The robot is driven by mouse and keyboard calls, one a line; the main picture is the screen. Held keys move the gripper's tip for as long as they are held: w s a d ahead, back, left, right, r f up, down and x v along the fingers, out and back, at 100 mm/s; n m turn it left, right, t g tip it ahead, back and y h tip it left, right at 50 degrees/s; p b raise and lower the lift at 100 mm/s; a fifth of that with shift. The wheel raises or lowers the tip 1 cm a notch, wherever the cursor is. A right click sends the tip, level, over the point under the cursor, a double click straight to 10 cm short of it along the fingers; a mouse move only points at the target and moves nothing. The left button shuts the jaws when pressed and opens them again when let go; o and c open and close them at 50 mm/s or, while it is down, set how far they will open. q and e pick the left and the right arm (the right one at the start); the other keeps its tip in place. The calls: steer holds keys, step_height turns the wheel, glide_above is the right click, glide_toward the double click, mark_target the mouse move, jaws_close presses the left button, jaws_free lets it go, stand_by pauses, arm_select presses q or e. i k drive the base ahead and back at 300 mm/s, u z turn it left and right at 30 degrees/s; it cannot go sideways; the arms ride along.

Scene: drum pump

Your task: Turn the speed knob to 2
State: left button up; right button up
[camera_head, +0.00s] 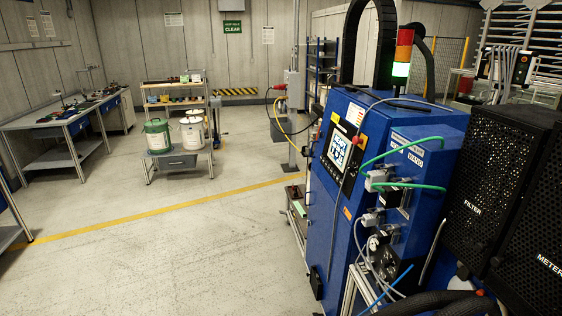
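No speed knob with readable numbers can be made out. A blue machine cabinet (322,225) stands right of centre, with a lit touchscreen (340,147) and a small red knob or button (356,140) beside it. Low on its right-hand side is a black panel (386,262) with round parts, too small to read. A small round gauge (373,243) sits just above it. Neither of my grippers shows in the head view.
A green drum (157,136) and a white drum (192,133) stand on a low table at the back. A workbench (60,118) is at the left. Black perforated filter housings (492,185) and hoses crowd the right. The floor (160,255) at front left is clear.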

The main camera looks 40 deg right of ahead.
mark_target(350, 169)
steer(key=i, duration=1.25)
steer(key=z, duration=1.15)
steer(key=i, duration=0.85)
steer(key=z, duration=0.7)
